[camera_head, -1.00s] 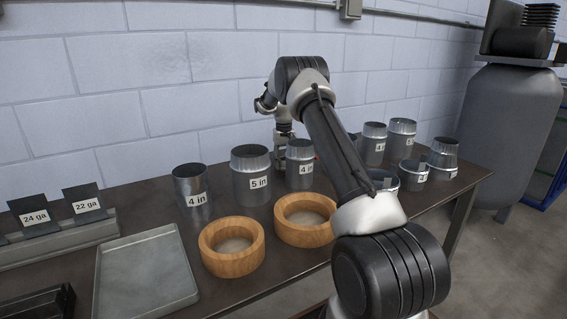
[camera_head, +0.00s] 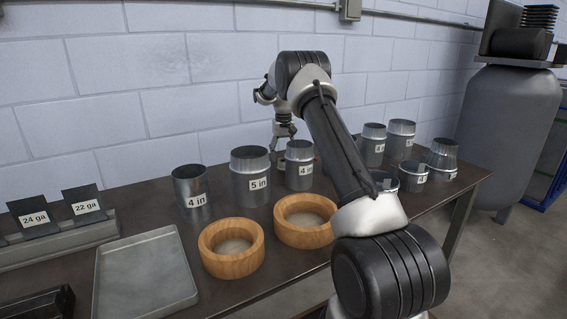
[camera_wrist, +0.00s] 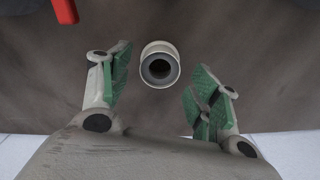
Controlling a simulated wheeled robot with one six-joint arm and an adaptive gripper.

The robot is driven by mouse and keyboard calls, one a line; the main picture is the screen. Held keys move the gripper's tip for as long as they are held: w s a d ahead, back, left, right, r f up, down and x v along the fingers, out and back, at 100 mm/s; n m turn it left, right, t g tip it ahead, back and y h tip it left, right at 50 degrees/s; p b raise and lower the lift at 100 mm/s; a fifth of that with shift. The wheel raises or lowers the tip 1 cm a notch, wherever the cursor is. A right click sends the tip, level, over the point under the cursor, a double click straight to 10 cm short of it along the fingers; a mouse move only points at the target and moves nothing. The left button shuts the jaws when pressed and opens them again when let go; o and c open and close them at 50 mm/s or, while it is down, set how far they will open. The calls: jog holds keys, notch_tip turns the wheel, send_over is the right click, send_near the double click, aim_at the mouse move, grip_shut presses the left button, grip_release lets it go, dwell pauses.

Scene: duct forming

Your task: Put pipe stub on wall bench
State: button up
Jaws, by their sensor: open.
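A small light-metal pipe stub (camera_wrist: 160,66) stands upright on the dark wall bench (camera_wrist: 240,45) in the wrist view, its open end facing the camera. My gripper (camera_wrist: 163,82) has its green-padded fingers spread wide on either side, apart from the stub and holding nothing. In the head view my gripper (camera_head: 284,132) is behind the 4 in and 5 in cylinders, near the wall. The stub is mostly or wholly hidden there by those cylinders. The bench (camera_head: 290,260) runs along the block wall.
A 5 in cylinder (camera_head: 250,180) and 4 in cylinders (camera_head: 191,192) (camera_head: 299,168) stand in front of my gripper. Two wooden rings (camera_head: 232,262) (camera_head: 305,232) and a grey tray (camera_head: 146,275) lie nearer. More metal fittings (camera_head: 374,148) stand to the right. A red object (camera_wrist: 65,10) shows beside the stub.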

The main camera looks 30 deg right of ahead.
aim_at(283, 161)
jog(key=s+a+r+t, duration=0.15)
jog(key=s+r, duration=0.25)
jog(key=r, duration=0.6)
jog(key=s+a+r+g, duration=0.1)
jog(key=s+a+r, duration=0.25)
jog(key=r, duration=0.55)
jog(key=s+a+r+n+t, duration=0.1)
jog(key=s+a+r, duration=0.1)
jog(key=s+r, duration=0.35)
jog(key=s+a+r+n+t, duration=0.1)
jog(key=s+a+r, duration=0.1)
jog(key=s, duration=0.7)
jog(key=s+a+f, duration=0.1)
jog(key=s+f, duration=0.1)
jog(key=s, duration=0.7)
jog(key=s+a+f+t, duration=0.1)
jog(key=s+a+f, duration=0.1)
jog(key=s, duration=0.7)
jog(key=s+a+f+n+t, duration=0.1)
jog(key=s+f, duration=0.3)
jog(key=s, duration=0.5)
jog(key=shift+s+a, duration=0.25)
jog(key=shift+a, duration=0.1)
